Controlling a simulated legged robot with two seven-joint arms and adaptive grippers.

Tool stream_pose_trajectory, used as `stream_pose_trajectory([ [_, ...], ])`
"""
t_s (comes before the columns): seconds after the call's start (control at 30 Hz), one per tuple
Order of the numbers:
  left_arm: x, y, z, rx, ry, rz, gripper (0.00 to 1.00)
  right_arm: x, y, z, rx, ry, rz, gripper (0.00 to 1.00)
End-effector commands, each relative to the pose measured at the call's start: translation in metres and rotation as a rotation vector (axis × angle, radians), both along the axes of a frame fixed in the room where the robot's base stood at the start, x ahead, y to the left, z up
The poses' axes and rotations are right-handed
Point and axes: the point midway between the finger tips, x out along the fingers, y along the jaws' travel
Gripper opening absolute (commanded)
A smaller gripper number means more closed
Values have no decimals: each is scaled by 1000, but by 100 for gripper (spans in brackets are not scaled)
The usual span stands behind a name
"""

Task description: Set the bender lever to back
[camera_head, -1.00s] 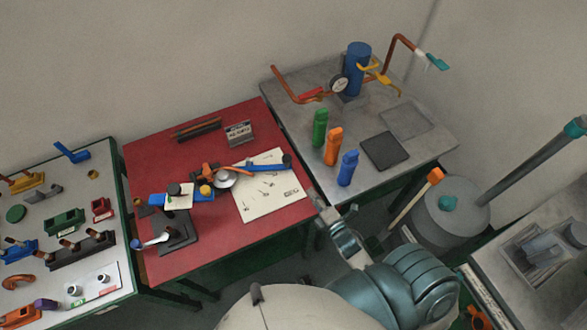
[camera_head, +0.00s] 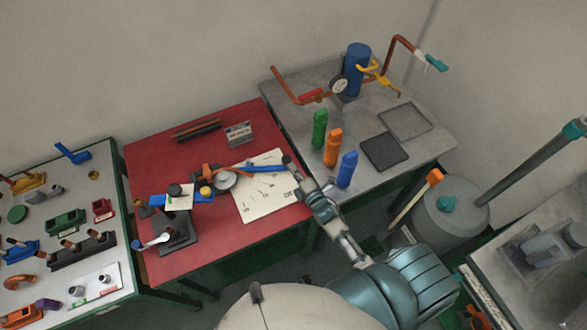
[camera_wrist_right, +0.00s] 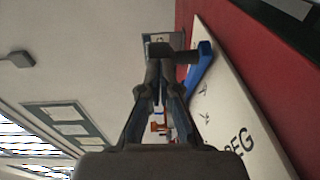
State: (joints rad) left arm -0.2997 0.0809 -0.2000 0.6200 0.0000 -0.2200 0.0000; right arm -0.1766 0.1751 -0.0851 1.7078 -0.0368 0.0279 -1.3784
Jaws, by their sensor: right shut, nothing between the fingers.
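In the right wrist view, the closed fingers (camera_wrist_right: 160,62) lie just left of the blue lever (camera_wrist_right: 203,66). I cannot tell whether they touch it. My left gripper is not in view.
Green (camera_head: 320,129), orange (camera_head: 333,147) and blue (camera_head: 347,169) upright pieces stand on the grey table, close to my right arm. A grey cylinder (camera_head: 450,210) stands at the right. The red table's upper area (camera_head: 155,150) is mostly clear.

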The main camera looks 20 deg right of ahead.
Motion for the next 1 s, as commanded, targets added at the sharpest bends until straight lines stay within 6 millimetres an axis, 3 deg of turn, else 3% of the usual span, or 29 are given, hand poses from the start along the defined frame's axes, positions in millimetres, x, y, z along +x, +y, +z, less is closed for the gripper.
stream_pose_trajectory([
  [0.17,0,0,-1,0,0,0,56,3,-2,0,-1,-1,0,0],
  [0.5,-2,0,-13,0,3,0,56,58,-24,-1,-1,-1,1,0],
  [1.0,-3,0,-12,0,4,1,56,62,-26,6,-1,-1,0,0],
])
